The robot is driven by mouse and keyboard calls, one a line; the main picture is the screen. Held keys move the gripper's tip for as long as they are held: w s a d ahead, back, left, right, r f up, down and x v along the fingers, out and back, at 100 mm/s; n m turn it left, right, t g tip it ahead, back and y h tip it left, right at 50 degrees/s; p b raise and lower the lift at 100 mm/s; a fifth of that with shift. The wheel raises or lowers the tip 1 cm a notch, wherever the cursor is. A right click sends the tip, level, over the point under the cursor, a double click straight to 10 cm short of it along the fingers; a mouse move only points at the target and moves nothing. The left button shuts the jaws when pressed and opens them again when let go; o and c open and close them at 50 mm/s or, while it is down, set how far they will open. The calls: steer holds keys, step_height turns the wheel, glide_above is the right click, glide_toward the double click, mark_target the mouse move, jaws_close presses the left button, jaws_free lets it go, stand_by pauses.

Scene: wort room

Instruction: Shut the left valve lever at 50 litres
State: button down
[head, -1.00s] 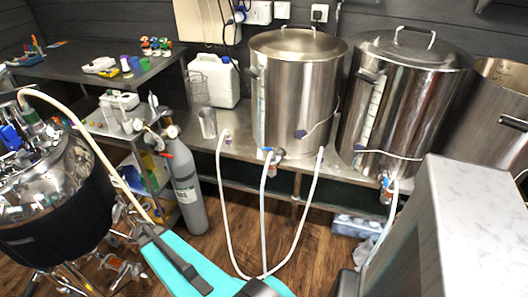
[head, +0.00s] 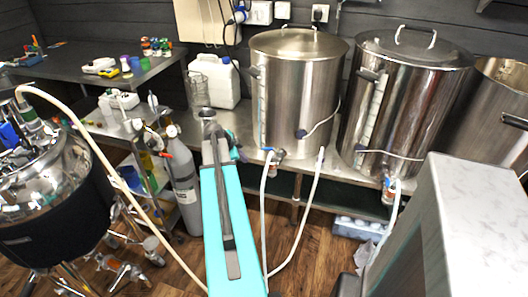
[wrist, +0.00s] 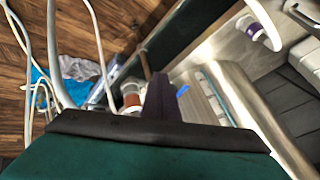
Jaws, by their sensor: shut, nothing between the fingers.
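The left steel kettle (head: 295,95) stands on the metal bench with a pale level strip (head: 261,105) up its side; I cannot read its level. Its valve (head: 277,156) is low at the front, with a white hose below. In the wrist view, the blue lever (wrist: 182,91) shows just right of my fingers, and a red-brown collared fitting (wrist: 131,96) is left of them. My gripper (wrist: 160,82) is shut and empty, close to the lever; I cannot tell whether it touches. In the head view my turquoise arm reaches up left of this valve.
The right kettle (head: 405,105) has its own valve (head: 389,188) and hose. A grey gas cylinder (head: 184,185) and white jug (head: 214,83) are near my arm. A black-jacketed vessel (head: 55,205) stands left. White hoses (head: 308,215) hang before the bench.

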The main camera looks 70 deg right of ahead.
steer(key=s+d+r+m, duration=0.2)
steer(key=s+d+r, duration=0.1)
steer(key=shift+s+d+r+h, duration=0.2)
steer(key=shift+s+d+h, duration=0.1)
steer(key=shift+s+d, duration=0.1)
steer(key=shift+w, duration=0.1)
steer(key=d+f+p, duration=0.2)
steer(key=d+f, duration=0.6)
steer(key=d, duration=0.1)
steer(key=shift+s+d, duration=0.2)
steer(key=shift+s, duration=0.2)
stand_by(0.4)
steer(key=shift+s, duration=0.1)
